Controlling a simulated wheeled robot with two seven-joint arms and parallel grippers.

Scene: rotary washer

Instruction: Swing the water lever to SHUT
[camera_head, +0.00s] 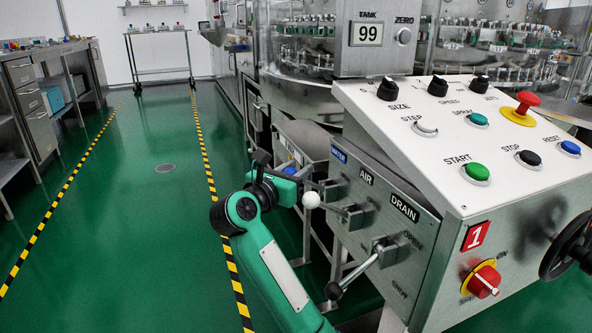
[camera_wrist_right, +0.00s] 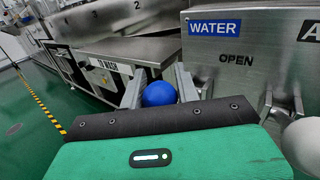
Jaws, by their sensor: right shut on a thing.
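The water lever's round blue knob (camera_wrist_right: 159,94) sits between the two metal fingers of my right gripper (camera_wrist_right: 160,90) in the wrist view. My right gripper is shut on it. The blue WATER label (camera_wrist_right: 215,27) and the word OPEN show on the steel panel to the right. In the head view my right gripper (camera_head: 312,184) is beside the panel, below the WATER label (camera_head: 338,155); the hand largely hides the water lever there. The lever's exact angle and its SHUT mark cannot be made out. My left gripper is not in view.
The white-knobbed AIR lever (camera_head: 311,200) is close to my right gripper. The black-knobbed DRAIN lever (camera_head: 334,290) is nearer, lower right. The sloped button console (camera_head: 440,150) overhangs the lever panel. Green floor (camera_head: 150,220) is clear to the left.

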